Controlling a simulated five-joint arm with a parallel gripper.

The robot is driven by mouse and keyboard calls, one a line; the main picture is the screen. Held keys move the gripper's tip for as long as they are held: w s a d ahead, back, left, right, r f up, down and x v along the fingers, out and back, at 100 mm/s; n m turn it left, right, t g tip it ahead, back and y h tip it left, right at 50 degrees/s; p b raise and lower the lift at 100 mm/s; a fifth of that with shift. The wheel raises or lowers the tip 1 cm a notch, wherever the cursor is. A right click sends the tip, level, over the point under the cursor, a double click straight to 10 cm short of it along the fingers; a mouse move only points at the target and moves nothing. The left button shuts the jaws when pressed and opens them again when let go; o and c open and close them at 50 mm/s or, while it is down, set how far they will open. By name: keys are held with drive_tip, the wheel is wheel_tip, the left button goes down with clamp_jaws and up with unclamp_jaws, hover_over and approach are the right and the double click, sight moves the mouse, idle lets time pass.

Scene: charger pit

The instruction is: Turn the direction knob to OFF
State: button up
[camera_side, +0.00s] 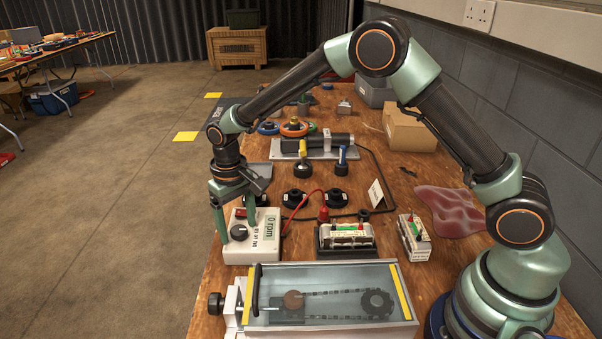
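A pale control box (262,247) sits at the left edge of the wooden bench, with a green display reading "0 rpm". A dark round knob (238,233) is on its face, with small lettering beside it that is too small to read with certainty. The knob's pointer setting cannot be made out. My gripper (236,225) points down over the left part of the box. Its two green fingers are apart with nothing held between them. One finger is left of the knob and the other is behind it; I cannot tell whether either touches.
A clear-covered chain-drive case (330,268) stands in front of the box. A battery holder (345,234) is to its right, and a red lead (300,205) runs from the box. Black round parts (294,198) stand behind. Open floor lies left of the bench.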

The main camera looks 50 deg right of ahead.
sight(238, 229)
wheel_tip(238, 229, up, 12)
idle(0.6)
drive_tip(key=s+d+r+t, duration=0.2)
drive_tip(key=s+d+r, duration=0.5)
drive_tip(key=r, duration=0.1)
drive_tip(key=s+d+t, duration=0.3)
drive_tip(key=s+d, duration=0.3)
drive_tip(key=s, duration=0.5)
drive_tip(key=shift+s+d+f+t, duration=0.3)
drive_tip(key=shift+s+d, duration=0.1)
